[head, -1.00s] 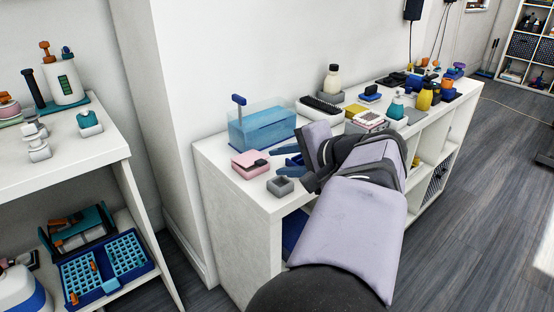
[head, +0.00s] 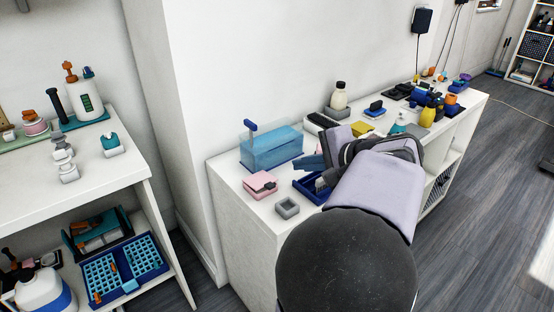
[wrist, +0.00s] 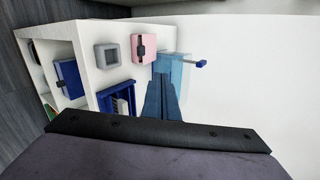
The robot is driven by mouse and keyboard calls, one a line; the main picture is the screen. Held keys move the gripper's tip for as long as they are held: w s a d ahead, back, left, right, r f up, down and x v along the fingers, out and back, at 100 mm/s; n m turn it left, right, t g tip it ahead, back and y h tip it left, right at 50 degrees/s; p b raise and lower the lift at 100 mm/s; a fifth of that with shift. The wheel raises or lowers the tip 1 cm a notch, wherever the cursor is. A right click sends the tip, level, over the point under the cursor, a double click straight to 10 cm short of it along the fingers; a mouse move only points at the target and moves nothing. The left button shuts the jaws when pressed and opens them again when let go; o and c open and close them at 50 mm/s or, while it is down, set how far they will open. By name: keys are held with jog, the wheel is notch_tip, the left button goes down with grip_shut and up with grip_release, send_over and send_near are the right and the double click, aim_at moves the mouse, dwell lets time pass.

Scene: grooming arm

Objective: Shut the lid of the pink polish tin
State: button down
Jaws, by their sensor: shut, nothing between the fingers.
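The pink polish tin (head: 260,188) sits on the white shelf top near its left end. Its pink lid lies over the body, with a small dark clasp at the right edge. I cannot tell whether the lid is fully down. The tin also shows in the wrist view (wrist: 144,46), seen from above. My gripper (head: 302,162) is right of the tin in the head view, above the shelf and apart from it. Its blue fingers (wrist: 160,92) are together with nothing between them.
A clear blue tank (head: 272,152) stands behind the tin. A grey open box (head: 287,208) is in front of it, and a blue tray (head: 301,185) lies to its right, partly under my arm. Bottles (head: 340,95) and several small items fill the shelf's right side.

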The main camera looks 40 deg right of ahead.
jog(key=s+a+f+n+g+y+p, duration=0.1)
jog(key=s+f+g+p, duration=0.3)
jog(key=s+p, duration=0.45)
jog(key=s+a+f+n+g+y+p, duration=0.1)
jog(key=s+f+g+p, duration=0.4)
jog(key=s+p, duration=0.35)
jog(key=s+d+f+n+g+h+p, duration=0.1)
jog(key=s+d+f+n+g+h, duration=0.3)
jog(key=s+d, duration=0.3)
jog(key=w+d+r+n+t+h, duration=0.2)
jog(key=w+n+t+h, duration=0.1)
jog(key=w+n+t, duration=0.55)
jog(key=w+a+r+n+t+y, duration=0.2)
jog(key=w+a+r+t, duration=0.1)
jog(key=w+a+r, duration=0.2)
jog(key=w+a+r+n+t+y, duration=0.2)
jog(key=w+a+r+n+t, duration=0.1)
jog(key=w, duration=0.6)
notch_tip(320, 180, up, 2)
jog(key=shift+a+r+y, duration=0.25)
jog(key=shift+a+y, duration=0.05)
jog(key=shift+a, duration=0.55)
